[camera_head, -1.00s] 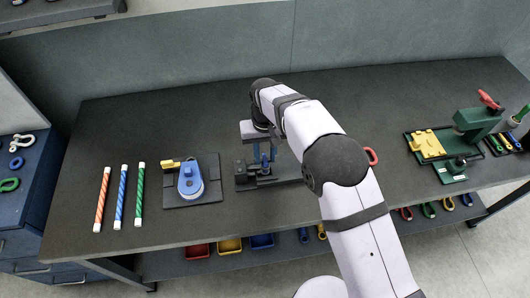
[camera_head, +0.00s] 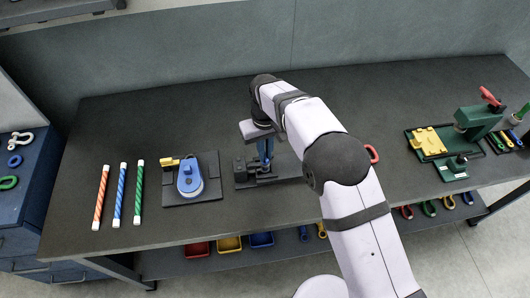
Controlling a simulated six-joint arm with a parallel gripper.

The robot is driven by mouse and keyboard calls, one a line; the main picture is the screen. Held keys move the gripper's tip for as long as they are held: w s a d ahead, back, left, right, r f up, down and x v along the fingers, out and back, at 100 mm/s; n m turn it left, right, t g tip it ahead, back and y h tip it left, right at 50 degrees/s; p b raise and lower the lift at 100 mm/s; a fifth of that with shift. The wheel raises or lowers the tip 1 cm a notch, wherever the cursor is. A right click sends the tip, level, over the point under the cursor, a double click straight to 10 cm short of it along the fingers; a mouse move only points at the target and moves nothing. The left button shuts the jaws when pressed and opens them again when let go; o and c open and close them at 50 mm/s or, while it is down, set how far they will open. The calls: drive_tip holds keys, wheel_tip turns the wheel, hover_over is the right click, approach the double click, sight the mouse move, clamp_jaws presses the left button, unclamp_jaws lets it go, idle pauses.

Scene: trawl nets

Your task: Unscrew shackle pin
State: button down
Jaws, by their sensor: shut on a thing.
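A dark fixture (camera_head: 243,174) stands on the bench near the middle, below the end of my arm. A blue shackle (camera_head: 265,150) shows upright at the fixture, small and partly covered. My gripper (camera_head: 264,140) points down over it and is shut at its upper part, where the pin is. The fingertips and the pin are too small and covered to tell apart, and I cannot see how far the pin is out of its thread.
Left of the fixture are a blue and yellow device on a dark plate (camera_head: 167,198) and striped rope pieces (camera_head: 120,195). A red ring (camera_head: 372,153) lies right of my arm. A green press (camera_head: 478,122) stands at the right. The bench (camera_head: 200,125) behind is clear.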

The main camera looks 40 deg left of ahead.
drive_tip(key=shift+n+b, duration=0.4)
drive_tip(key=shift+n, duration=1.5)
drive_tip(key=c, duration=1.9)
unclamp_jaws()
drive_tip(key=shift+o, duration=0.2)
drive_tip(key=shift+r, duration=0.1)
drive_tip(key=shift+r+b, duration=1.35)
drive_tip(key=shift+r, duration=2.25)
